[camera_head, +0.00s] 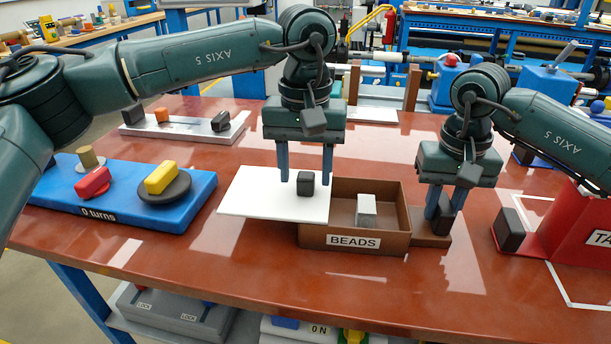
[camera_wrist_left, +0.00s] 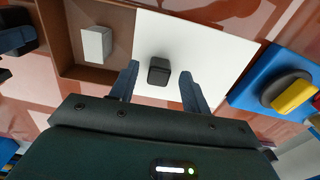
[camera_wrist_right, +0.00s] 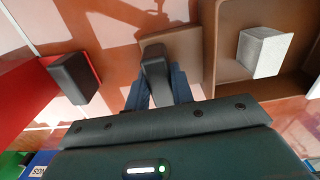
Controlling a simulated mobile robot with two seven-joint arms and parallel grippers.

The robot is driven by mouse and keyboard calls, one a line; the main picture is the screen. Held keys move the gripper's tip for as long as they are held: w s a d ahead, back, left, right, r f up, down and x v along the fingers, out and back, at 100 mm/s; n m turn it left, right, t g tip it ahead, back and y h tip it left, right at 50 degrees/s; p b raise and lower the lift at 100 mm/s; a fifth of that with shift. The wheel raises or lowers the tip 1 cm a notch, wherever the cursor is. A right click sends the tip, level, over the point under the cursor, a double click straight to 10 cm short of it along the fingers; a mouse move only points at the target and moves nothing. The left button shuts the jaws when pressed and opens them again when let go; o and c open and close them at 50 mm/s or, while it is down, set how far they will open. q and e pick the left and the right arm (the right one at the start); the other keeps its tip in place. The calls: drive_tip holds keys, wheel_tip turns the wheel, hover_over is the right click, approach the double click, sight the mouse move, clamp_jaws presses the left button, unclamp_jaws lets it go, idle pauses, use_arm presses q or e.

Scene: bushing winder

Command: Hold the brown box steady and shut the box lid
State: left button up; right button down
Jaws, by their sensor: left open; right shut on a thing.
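The brown box (camera_head: 384,242), labelled BEADS, stands on the table with its right part uncovered. A pale grey block (camera_head: 366,210) shows inside; it is also in the left wrist view (camera_wrist_left: 97,43). The white lid (camera_head: 250,196) lies over the box's left part and juts out to the left. Its black knob (camera_head: 305,184) stands between the fingers of my left gripper (camera_head: 305,176), which is open with a gap on both sides of the knob (camera_wrist_left: 159,71). My right gripper (camera_head: 440,218) is shut on the dark handle (camera_wrist_right: 156,75) on the brown tab at the box's right side.
A blue board (camera_head: 130,219) with red and yellow handles, marked "0 turns", lies left. A red holder (camera_head: 570,220) with a black handle (camera_head: 508,230) stands right. A grey rail (camera_head: 180,130) lies behind. The table front is clear.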

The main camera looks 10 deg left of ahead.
use_arm(q)
drive_tip(key=shift+f, duration=1.05)
clamp_jaws()
